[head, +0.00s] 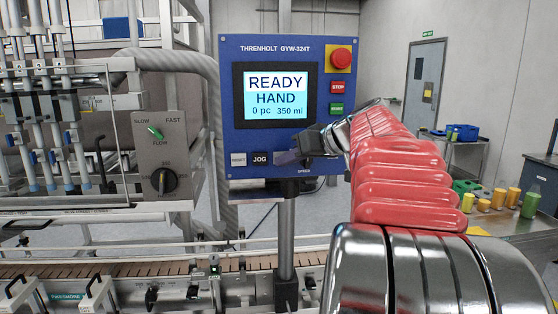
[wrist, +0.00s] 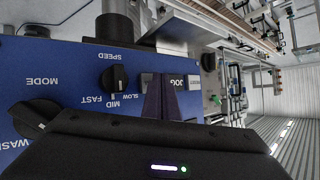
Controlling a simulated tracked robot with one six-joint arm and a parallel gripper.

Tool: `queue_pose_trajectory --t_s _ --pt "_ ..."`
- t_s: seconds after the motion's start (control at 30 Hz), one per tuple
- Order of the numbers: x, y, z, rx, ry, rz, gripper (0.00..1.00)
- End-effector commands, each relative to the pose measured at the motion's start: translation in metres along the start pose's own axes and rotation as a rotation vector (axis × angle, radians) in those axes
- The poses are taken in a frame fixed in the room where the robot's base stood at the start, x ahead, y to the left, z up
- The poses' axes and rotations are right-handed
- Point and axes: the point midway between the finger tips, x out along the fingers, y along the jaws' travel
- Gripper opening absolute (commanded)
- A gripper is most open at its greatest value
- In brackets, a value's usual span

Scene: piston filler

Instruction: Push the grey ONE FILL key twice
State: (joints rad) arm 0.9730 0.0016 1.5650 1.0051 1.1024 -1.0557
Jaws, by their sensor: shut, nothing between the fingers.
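The blue control panel (head: 229,110) carries a screen (head: 275,96) reading READY, HAND, 0 pc, 350 ml. Along its lower edge are a white RESET key (head: 238,159) and a black JOG key (head: 260,159). My gripper (head: 285,157) is shut and empty, with its fingertips just right of JOG, covering the panel there. In the wrist view the panel is upside down, and my shut fingers (wrist: 163,82) stand between the JOG key (wrist: 190,82) and a grey key (wrist: 147,80), which they partly hide. Its label is not visible. I cannot tell whether the fingertips touch it.
A red emergency knob (head: 341,57), a red STOP key (head: 337,87) and a green key (head: 336,108) sit on the panel's right. The SPEED knob (wrist: 113,78) is close to my fingers. A conveyor (head: 120,268) runs below the panel.

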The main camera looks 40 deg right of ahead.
Motion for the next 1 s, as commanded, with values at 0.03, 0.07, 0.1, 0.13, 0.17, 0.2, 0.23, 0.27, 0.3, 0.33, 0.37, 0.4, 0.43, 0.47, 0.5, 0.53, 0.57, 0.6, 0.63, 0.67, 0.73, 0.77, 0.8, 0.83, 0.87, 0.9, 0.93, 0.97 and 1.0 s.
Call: queue_pose_trajectory --t_s 0.03,0.07,0.1,0.13,0.17,0.2,0.23,0.27,0.3,0.33,0.37,0.4,0.43,0.47,0.5,0.53,0.57,0.6,0.63,0.67,0.73,0.77,0.8,0.83,0.87,0.9,0.93,0.97,1.0 --pt "0.0004 0.0002 -0.0003 0.000 0.000 0.000 0.00" --pt "0.0006 0.0004 -0.0004 0.000 0.000 0.000 0.00" --pt "0.0008 0.0005 -0.0006 0.000 0.000 0.000 0.00" --pt "0.0010 0.0007 -0.0008 0.000 0.000 0.000 0.00" --pt "0.0011 0.0008 -0.0009 0.000 0.000 0.000 0.00" --pt "0.0013 0.0009 -0.0011 0.000 0.000 0.000 0.00" --pt "0.0015 0.0011 -0.0013 0.000 0.000 0.000 0.00" --pt "0.0017 0.0012 -0.0014 0.000 0.000 0.000 0.00" --pt "0.0019 0.0014 -0.0016 0.000 0.000 0.000 0.00" --pt "0.0020 0.0015 -0.0018 0.000 0.001 0.000 0.00" --pt "0.0022 0.0016 -0.0020 0.000 0.001 0.000 0.00" --pt "0.0024 0.0018 -0.0022 0.000 0.001 0.000 0.00" --pt "0.0026 0.0019 -0.0024 -0.001 0.001 0.000 0.00" --pt "0.0024 0.0018 -0.0024 -0.001 0.001 0.000 0.00" --pt "0.0024 0.0018 -0.0023 0.000 0.001 0.000 0.00" --pt "0.0024 0.0018 -0.0023 0.000 0.001 0.000 0.00" --pt "0.0024 0.0018 -0.0023 0.000 0.001 0.000 0.00" --pt "0.0024 0.0018 -0.0023 0.000 0.001 0.001 0.00" --pt "0.0024 0.0019 -0.0023 0.000 0.001 0.001 0.00" --pt "0.0024 0.0019 -0.0023 0.000 0.001 0.001 0.00" --pt "0.0020 0.0017 -0.0021 0.000 0.001 0.001 0.00" --pt "0.0016 0.0014 -0.0018 0.000 0.001 0.001 0.00" --pt "0.0010 0.0010 -0.0013 0.000 0.001 0.001 0.00" --pt "0.0003 0.0006 -0.0008 0.000 0.001 0.001 0.00" --pt "-0.0005 0.0001 -0.0002 0.000 0.001 0.001 0.00" --pt "-0.0017 -0.0007 0.0006 0.000 0.001 0.001 0.00" --pt "-0.0027 -0.0014 0.0012 0.000 0.001 0.001 0.00" --pt "-0.0037 -0.0022 0.0018 0.000 0.001 0.001 0.00" --pt "-0.0050 -0.0031 0.0026 0.000 0.001 0.001 0.00"
